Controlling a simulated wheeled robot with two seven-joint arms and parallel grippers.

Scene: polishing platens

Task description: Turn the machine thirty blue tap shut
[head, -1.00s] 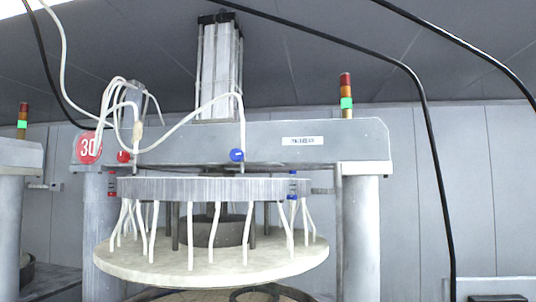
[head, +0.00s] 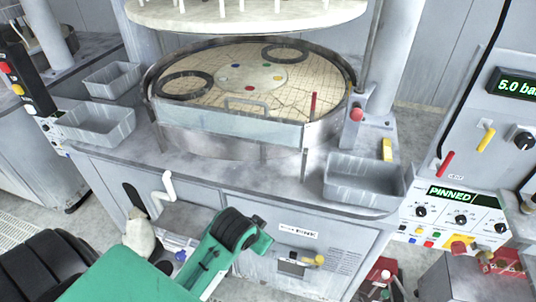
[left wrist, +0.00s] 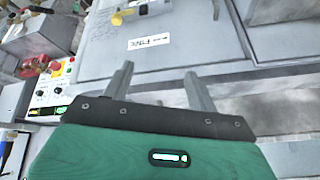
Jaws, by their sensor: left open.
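A small blue part (head: 180,256) shows low on the left of the machine's front in the head view; it is too small to tell whether it is the tap or how it is turned. A yellow-handled tap (head: 318,260) sits low on the cabinet front, right of the machine's label plate (head: 298,231). The yellow tap also shows in the left wrist view (left wrist: 121,16). My left gripper (left wrist: 159,69) is open and empty, its fingers pointing towards the grey cabinet front. Its fingers cannot be made out in the head view. My right gripper is out of view.
A white crank handle (head: 165,190) sticks out of the front, near my left arm. Grey bins (head: 365,182) stand on the machine's ledge. A control panel (head: 458,214) reading PINNED stands at the right. A round platen (head: 262,75) lies behind a raised guard.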

